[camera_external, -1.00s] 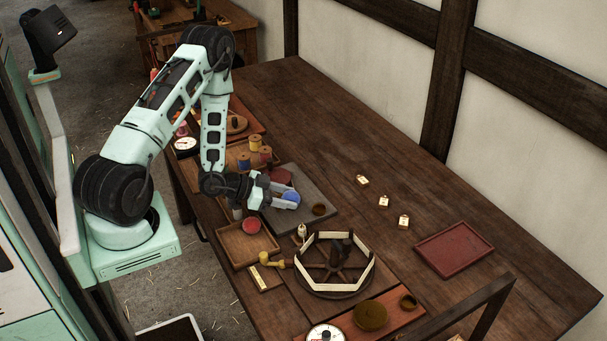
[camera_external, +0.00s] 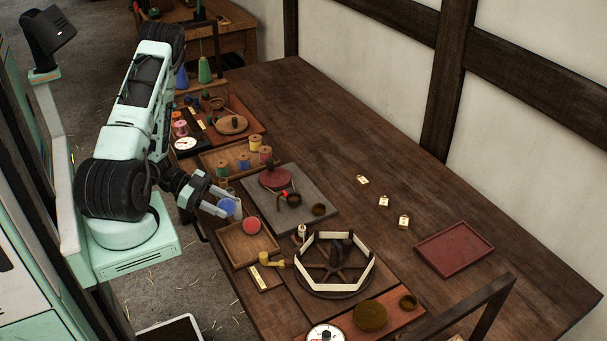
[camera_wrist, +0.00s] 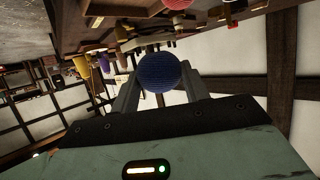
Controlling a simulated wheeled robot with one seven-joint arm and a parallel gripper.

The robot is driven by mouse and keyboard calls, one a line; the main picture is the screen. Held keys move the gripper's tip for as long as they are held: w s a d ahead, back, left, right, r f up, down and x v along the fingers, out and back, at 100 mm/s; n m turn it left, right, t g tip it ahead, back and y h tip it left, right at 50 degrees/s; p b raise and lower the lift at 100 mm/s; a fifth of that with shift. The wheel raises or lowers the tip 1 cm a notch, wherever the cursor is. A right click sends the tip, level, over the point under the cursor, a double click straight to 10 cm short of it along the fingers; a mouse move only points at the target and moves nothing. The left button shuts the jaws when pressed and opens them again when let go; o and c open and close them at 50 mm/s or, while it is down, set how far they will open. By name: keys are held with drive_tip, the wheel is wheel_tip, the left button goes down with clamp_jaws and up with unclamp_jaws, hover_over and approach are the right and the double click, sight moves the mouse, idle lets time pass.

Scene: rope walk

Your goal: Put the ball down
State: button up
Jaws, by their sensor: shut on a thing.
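A blue ball (camera_external: 228,207) is held between the fingers of my gripper (camera_external: 221,204), which is shut on it. In the external view they are over the table's near left edge, by the upper left of a shallow wooden tray (camera_external: 233,251). A red ball (camera_external: 252,225) lies in that tray. In the wrist view the blue ball (camera_wrist: 160,72) sits between both fingertips, with background visible around it. The height of the ball above the table is hard to tell.
A grey board (camera_external: 318,188) with a dark red disc (camera_external: 275,177) and small cups lies right of the gripper. Wooden spools (camera_external: 254,144) stand behind. A spoked wheel frame (camera_external: 335,265) stands in front. An empty red tray (camera_external: 454,249) lies at right. The table's back middle is mostly clear.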

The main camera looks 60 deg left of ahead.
sight(227, 238)
drive_tip(key=shift+f+p, duration=1)
drive_tip(key=shift+f, duration=3.8)
drive_tip(key=shift+f, duration=0.3)
drive_tip(key=o, duration=1)
drive_tip(key=shift+r, duration=0.1)
drive_tip(key=shift+b, duration=0.3)
